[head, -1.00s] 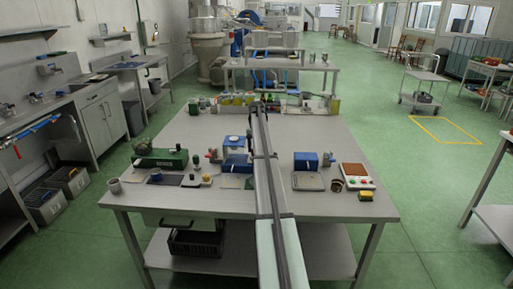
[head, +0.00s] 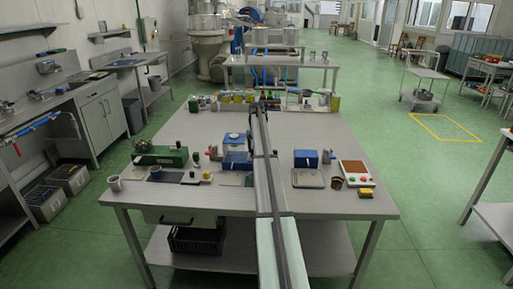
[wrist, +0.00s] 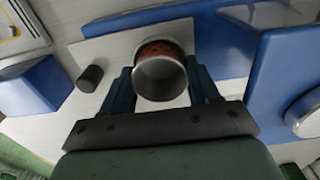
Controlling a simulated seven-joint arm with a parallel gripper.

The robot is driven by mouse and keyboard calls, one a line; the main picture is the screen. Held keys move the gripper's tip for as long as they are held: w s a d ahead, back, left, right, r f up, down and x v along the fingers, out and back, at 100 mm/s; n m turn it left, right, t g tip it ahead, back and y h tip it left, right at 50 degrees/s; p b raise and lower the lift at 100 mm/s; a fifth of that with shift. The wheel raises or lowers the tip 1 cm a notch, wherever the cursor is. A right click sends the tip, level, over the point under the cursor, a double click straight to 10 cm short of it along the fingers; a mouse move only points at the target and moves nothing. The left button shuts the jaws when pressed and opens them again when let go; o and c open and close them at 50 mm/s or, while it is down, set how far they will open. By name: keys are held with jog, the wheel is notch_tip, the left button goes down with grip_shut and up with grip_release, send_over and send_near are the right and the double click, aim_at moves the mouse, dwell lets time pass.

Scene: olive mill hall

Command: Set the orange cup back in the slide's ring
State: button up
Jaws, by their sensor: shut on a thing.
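The orange cup (wrist: 158,50) is in the middle of the wrist view, with its grey open mouth facing the camera and an orange-brown side beyond the rim. My gripper (wrist: 161,85) is shut on it, with one dark blue finger on each side. A pale plate or surface lies beyond the cup; I cannot tell whether the cup touches it. In the head view my arm covers the gripper and cup. I cannot make out the slide's ring for certain in either view.
A blue block (wrist: 35,85) and a dark round knob (wrist: 90,78) are left of the gripper. A larger blue body (wrist: 265,70) is close on its right. On the table (head: 215,202) stand a blue box (head: 307,158), a button panel (head: 356,173) and a dark cup (head: 337,183).

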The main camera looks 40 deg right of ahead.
jog(key=o, duration=1)
jog(key=shift+o, duration=0.9)
jog(key=shift+a, duration=0.1)
jog(key=shift+w, duration=0.1)
notch_tip(320, 180, up, 8)
